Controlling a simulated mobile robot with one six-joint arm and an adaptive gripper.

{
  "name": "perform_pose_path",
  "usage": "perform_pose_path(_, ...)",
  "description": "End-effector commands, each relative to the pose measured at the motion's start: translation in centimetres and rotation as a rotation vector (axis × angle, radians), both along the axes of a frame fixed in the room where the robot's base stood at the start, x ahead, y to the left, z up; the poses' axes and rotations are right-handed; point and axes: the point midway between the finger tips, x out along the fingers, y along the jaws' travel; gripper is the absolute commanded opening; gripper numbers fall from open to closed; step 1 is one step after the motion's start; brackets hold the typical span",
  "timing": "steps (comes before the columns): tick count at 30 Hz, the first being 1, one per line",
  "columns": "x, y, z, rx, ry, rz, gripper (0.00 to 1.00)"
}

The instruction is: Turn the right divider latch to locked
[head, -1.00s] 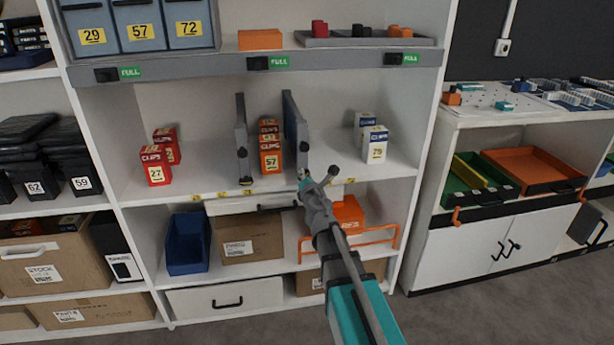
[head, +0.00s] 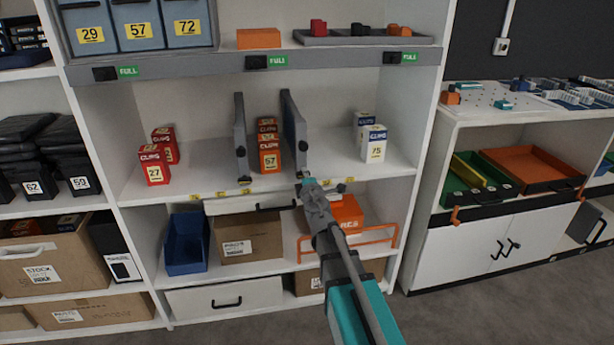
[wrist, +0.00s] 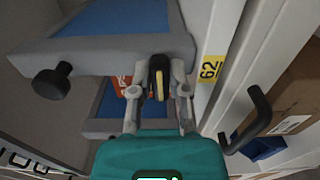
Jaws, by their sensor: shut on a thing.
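The right divider (head: 294,130) is a grey-framed blue panel standing on the middle shelf. It also fills the upper left of the wrist view (wrist: 110,55). Its latch (wrist: 159,82), dark with a yellow face, sits at the divider's lower front end. My gripper (head: 306,182) is at the front foot of this divider in the head view and hides the latch there. In the wrist view my gripper (wrist: 159,94) has one finger on each side of the latch and is shut on it. Whether the latch sits at locked cannot be read.
The left divider (head: 241,138) stands nearby, with orange and red boxes (head: 269,155) between the two dividers. White boxes (head: 373,145) stand to the right.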

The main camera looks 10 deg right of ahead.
Motion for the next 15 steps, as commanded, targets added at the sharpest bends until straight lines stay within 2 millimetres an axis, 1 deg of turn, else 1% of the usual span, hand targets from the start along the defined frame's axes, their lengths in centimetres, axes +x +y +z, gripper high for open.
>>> perform_pose_path(6,-0.08,0.02,-0.05,0.046,0.0,0.0,0.0)
perform_pose_path(15,-0.1,0.04,-0.06,0.052,0.0,0.001,0.0)
